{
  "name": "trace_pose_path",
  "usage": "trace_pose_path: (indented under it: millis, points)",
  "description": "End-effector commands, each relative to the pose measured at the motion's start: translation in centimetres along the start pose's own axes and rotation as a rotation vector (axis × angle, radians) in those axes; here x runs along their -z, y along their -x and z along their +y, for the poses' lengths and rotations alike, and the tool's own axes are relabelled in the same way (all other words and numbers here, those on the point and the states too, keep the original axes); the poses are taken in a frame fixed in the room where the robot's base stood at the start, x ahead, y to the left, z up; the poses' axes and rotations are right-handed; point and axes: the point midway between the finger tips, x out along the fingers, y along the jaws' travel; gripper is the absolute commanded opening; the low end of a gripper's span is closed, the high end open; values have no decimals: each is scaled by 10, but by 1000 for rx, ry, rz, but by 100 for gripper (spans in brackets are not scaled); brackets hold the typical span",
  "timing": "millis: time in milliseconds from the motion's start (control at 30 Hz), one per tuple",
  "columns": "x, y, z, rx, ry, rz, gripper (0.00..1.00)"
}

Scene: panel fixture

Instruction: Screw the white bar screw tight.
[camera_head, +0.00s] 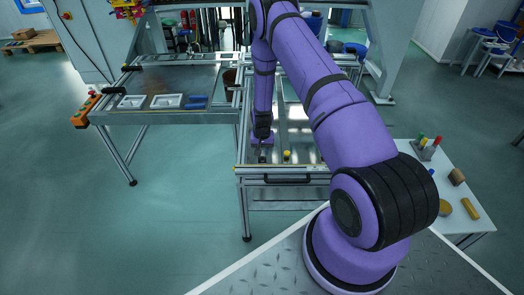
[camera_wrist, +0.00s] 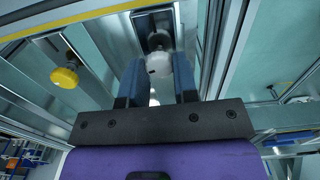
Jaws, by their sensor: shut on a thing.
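The white bar screw (camera_wrist: 157,63) shows in the wrist view between the two blue fingers of my gripper (camera_wrist: 159,78). My gripper is shut on it, and the fingers cover its sides. A grey round part of the fixture shows just beyond the screw. In the head view my gripper (camera_head: 262,152) points down at the front of the panel fixture (camera_head: 302,168), and the white screw cannot be made out there.
A yellow knob (camera_wrist: 65,77) stands left of my gripper in the wrist view; it also shows in the head view (camera_head: 287,155). Metal rails run close on both sides. A side table (camera_head: 470,222) with small parts stands at the right.

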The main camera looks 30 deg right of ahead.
Motion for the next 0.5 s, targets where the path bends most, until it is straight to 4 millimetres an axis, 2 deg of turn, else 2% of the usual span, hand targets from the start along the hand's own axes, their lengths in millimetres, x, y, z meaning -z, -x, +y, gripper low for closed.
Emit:
trace_pose_path:
  millis: [200,500]
  points:
    - [1,0,1,-1,-120,2,4]
    - [1,0,1,-1,-198,2,4]
